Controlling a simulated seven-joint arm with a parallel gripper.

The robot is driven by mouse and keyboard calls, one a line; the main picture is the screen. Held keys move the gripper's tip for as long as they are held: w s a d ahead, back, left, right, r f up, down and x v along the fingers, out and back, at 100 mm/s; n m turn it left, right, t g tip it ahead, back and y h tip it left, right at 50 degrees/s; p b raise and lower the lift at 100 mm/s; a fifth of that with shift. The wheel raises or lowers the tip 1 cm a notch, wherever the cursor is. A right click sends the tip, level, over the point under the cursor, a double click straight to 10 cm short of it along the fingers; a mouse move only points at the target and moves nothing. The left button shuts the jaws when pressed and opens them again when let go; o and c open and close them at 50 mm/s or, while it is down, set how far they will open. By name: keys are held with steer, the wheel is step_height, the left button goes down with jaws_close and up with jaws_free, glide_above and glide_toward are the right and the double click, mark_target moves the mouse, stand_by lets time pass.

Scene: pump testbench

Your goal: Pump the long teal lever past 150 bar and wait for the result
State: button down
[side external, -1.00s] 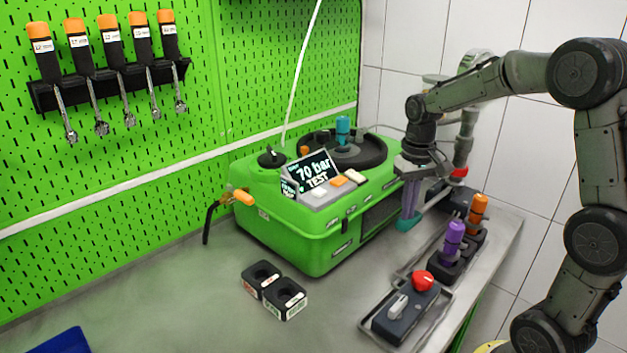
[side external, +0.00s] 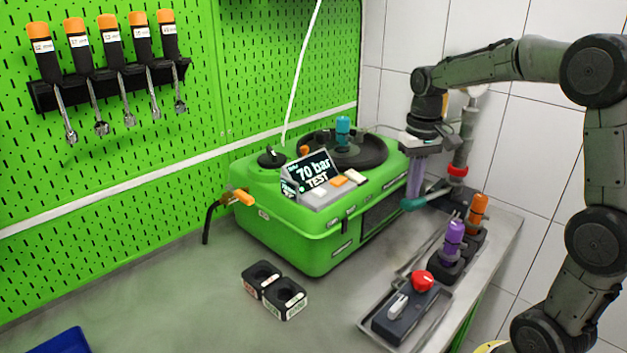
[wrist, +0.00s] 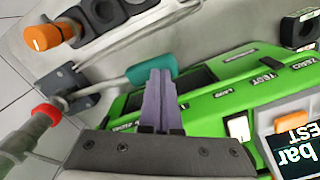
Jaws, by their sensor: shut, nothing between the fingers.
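The long lever's teal grip (side external: 414,204) sticks out at the right front of the green pump bench (side external: 310,243). In the wrist view the teal grip (wrist: 152,72) sits on a metal rod running left to a dark pivot block. My gripper (side external: 414,196) points down with its purple fingers shut and empty. The fingertips (wrist: 160,74) are right at the grip; I cannot tell whether they touch it. The display (side external: 311,170) reads 70 bar and TEST.
A purple-handled tool (side external: 454,238) and an orange-handled one (side external: 478,209) stand in black holders on the right. A control box with a red knob (side external: 423,281) lies in front. Two black sockets (side external: 274,288) sit on the bench, whose front middle is clear.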

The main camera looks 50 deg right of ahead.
steer(key=shift+f, duration=0.1)
steer(key=shift+a+f, duration=0.2)
steer(key=shift+f, duration=1.35)
steer(key=shift+a+f, duration=0.2)
steer(key=shift+f, duration=1.35)
steer(key=shift+r, duration=0.1)
steer(key=shift+d+r, duration=0.2)
steer(key=shift+r, duration=1.4)
steer(key=shift+d+r, duration=0.2)
steer(key=shift+r, duration=1.35)
steer(key=shift+a+f, duration=0.2)
steer(key=shift+f, duration=1.45)
steer(key=shift+a+f, duration=0.2)
steer(key=shift+f, duration=1.45)
steer(key=shift+d+r, duration=0.2)
steer(key=shift+r, duration=1.5)
steer(key=shift+d+r, duration=0.2)
steer(key=shift+r, duration=1.45)
